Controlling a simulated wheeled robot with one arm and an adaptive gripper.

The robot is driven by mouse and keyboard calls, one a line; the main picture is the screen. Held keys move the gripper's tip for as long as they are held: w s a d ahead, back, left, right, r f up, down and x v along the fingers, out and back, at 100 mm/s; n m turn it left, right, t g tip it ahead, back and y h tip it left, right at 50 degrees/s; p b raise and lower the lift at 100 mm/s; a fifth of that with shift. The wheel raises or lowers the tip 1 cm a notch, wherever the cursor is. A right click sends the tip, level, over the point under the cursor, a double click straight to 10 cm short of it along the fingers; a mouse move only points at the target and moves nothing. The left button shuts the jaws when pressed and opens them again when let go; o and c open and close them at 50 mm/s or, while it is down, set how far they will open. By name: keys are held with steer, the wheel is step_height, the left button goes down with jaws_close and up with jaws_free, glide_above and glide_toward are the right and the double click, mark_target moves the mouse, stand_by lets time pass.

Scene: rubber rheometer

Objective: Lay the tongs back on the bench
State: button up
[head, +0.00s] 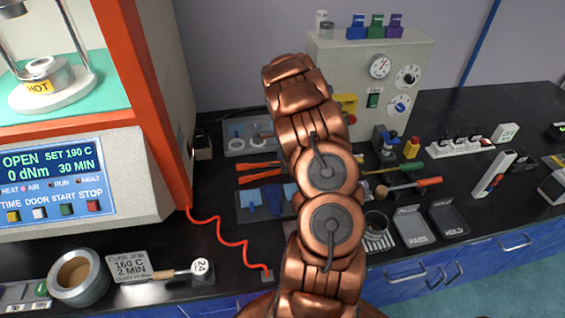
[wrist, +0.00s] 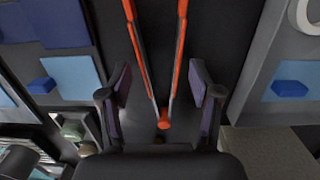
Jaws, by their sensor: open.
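The tongs show in the head view as two orange arms (head: 260,166) on the black bench (head: 215,168), left of my arm. Their right end is hidden behind my arm. In the wrist view the tongs (wrist: 164,122) run up the picture as two orange-edged legs that meet at an orange end. My gripper (wrist: 162,92) is open, with one dark finger on each side of that joined end and a visible gap on both sides. The tongs appear to lie on the dark surface; exact contact is hard to tell. In the head view my arm hides the gripper.
A tray with blue pieces (head: 247,213) lies just in front of the tongs, and a grey tray with rings (head: 236,151) lies behind them. The rheometer (head: 150,120) stands at left, with a red cable (head: 232,246). A grey control box (head: 350,70) stands behind.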

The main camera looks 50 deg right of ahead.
step_height(320, 180, up, 10)
steer(key=b, duration=0.4)
steer(key=s+a+r+n, duration=0.2)
steer(key=a+r+n, duration=0.5)
steer(key=a, duration=0.5)
steer(key=s+a+r+n+g, duration=0.1)
steer(key=s+a+r+n, duration=0.15)
steer(key=a, duration=0.45)
steer(key=s+a+r+n, duration=0.2)
steer(key=s+a, duration=0.2)
steer(key=a, duration=0.2)
steer(key=s+a+f+n, duration=0.1)
steer(key=s+a+n, duration=0.6)
steer(key=s, duration=0.2)
steer(key=s+a+n+g, duration=0.1)
steer(key=s+a+n, duration=0.6)
steer(key=s, duration=0.3)
steer(key=shift+s+a+f+h, duration=0.3)
steer(key=shift+a+f+h, duration=0.1)
steer(key=shift+a, duration=0.2)
